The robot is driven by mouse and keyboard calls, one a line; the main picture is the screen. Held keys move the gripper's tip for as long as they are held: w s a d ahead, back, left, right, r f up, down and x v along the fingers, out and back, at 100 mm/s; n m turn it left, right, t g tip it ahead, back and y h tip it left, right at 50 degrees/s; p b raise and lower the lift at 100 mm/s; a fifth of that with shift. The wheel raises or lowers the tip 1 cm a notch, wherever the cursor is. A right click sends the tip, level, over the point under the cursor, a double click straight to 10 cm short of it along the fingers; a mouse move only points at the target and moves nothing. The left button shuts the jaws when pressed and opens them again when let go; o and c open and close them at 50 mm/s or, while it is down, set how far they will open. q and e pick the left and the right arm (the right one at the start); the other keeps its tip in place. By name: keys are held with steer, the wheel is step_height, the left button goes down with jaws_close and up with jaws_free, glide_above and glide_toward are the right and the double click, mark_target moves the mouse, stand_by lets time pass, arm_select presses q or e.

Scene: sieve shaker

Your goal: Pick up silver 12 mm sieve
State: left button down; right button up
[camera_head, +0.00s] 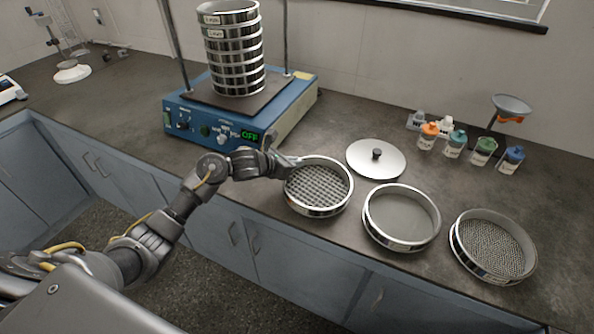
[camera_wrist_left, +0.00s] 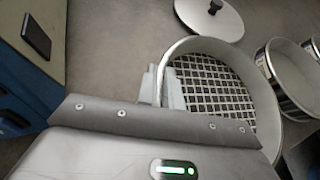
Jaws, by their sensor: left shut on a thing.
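A silver sieve with a coarse wire mesh (camera_head: 318,188) stands on the dark counter, left of two other loose sieves. My left gripper (camera_head: 290,164) is at its left rim in the head view, shut on that rim. In the left wrist view, the fingers (camera_wrist_left: 163,88) sit on both sides of the rim wall of the coarse sieve (camera_wrist_left: 221,92). The sieve looks level and at or close to the counter surface; I cannot tell whether it touches. Its size label cannot be read here. My right gripper is not in view.
A fine-mesh sieve (camera_head: 401,219) and a medium-mesh sieve (camera_head: 493,246) stand to the right. A lid with a black knob (camera_head: 376,158) lies behind. The blue shaker (camera_head: 193,124) bears a stack of sieves (camera_head: 235,50). Several small bottles (camera_head: 455,144) stand at the back right.

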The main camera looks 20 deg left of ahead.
arm_select(q)
steer(key=s+d+r+m+g+h, duration=0.2)
steer(key=s+r, duration=0.3)
steer(key=s, duration=0.5)
steer(key=s+d+r+m+g+h, duration=0.1)
steer(key=s+d+r+m+h, duration=0.1)
steer(key=s, duration=0.9)
step_height(320, 180, up, 3)
steer(key=shift+s+f+m+g+p, duration=0.1)
steer(key=shift+s+m+g+p, duration=0.2)
steer(key=shift+m, duration=0.5)
